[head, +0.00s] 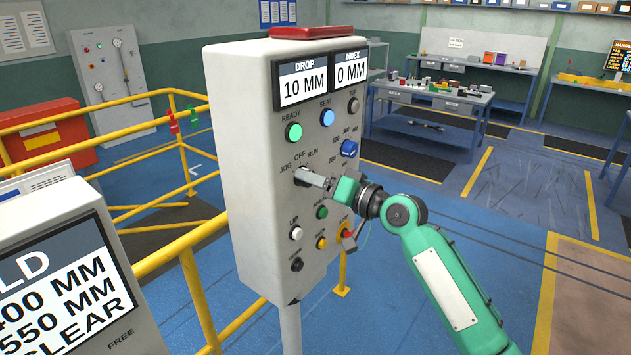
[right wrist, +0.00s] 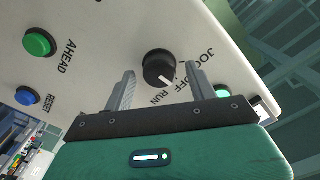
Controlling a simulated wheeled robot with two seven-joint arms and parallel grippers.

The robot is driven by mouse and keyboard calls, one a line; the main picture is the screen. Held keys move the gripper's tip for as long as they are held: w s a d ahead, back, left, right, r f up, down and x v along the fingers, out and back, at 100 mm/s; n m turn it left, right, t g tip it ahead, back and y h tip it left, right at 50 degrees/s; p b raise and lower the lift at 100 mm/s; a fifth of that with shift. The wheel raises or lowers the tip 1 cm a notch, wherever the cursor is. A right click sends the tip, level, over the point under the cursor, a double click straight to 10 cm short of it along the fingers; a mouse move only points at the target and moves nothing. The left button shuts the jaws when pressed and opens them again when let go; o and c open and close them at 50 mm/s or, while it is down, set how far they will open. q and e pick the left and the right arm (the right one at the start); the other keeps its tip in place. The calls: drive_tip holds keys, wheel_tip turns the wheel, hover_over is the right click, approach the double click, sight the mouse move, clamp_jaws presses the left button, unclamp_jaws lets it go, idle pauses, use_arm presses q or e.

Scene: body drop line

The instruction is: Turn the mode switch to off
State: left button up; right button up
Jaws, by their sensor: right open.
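The mode switch (right wrist: 157,70) is a round black knob with a white pointer line, on the light grey control box (head: 240,150). In the right wrist view, labels JOG, OFF and RUN curve around it. In the head view the knob is mostly hidden by my right gripper (head: 308,176). In the right wrist view, that gripper (right wrist: 163,72) is open, its fingers on either side of the knob with visible gaps. My left gripper is out of view.
Buttons surround the switch: a white one (head: 296,233), a green one (head: 321,212) and a red one (head: 347,233) near my right wrist. A blue selector (head: 349,148) is above right. Yellow rails (head: 165,262) stand at left. A second display box (head: 70,280) is at lower left.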

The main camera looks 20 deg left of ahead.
drive_tip(key=b+v, duration=0.5)
drive_tip(key=v, duration=0.8)
drive_tip(key=shift+d, duration=0.25)
